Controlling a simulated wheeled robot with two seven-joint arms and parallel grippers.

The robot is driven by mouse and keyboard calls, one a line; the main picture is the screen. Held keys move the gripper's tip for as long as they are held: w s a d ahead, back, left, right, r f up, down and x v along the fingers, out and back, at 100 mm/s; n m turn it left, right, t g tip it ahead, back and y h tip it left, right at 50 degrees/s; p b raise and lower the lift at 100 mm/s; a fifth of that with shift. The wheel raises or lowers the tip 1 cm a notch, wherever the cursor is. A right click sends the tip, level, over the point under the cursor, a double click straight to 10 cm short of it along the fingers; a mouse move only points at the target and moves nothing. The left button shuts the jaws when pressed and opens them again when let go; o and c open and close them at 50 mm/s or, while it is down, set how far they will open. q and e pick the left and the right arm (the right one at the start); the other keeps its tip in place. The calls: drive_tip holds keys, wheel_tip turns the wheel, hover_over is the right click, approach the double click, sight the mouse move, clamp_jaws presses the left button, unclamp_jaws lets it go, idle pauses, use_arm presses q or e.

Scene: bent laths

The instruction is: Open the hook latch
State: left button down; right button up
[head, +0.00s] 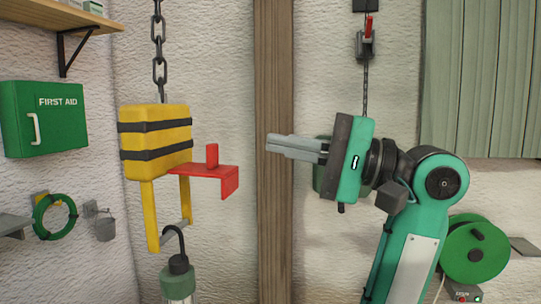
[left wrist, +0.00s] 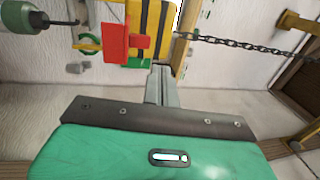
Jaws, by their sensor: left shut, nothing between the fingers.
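A yellow block (head: 155,142) with two black bands hangs on a chain (head: 159,50). A red latch plate (head: 215,175) with an upright red peg (head: 212,155) sticks out from its right side. Yellow legs (head: 152,215) below the block carry a grey bar (head: 176,234). My left gripper (head: 271,144) is shut and empty, to the right of the red plate and apart from it, a little higher than the peg in the picture. In the left wrist view, the gripper (left wrist: 160,72) points towards the block (left wrist: 155,18) and red plate (left wrist: 115,43). My right gripper is not seen.
A green lamp (head: 177,284) hangs by a dark hook at the grey bar. A wooden post (head: 273,235) stands behind my fingertips. A first aid box (head: 45,118) and a green coil (head: 55,216) are on the left wall. The space between fingertips and peg looks clear.

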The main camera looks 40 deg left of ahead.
use_arm(q)
drive_tip(key=r+v, duration=0.1)
drive_tip(key=v, duration=0.5)
drive_tip(key=shift+d, duration=0.6)
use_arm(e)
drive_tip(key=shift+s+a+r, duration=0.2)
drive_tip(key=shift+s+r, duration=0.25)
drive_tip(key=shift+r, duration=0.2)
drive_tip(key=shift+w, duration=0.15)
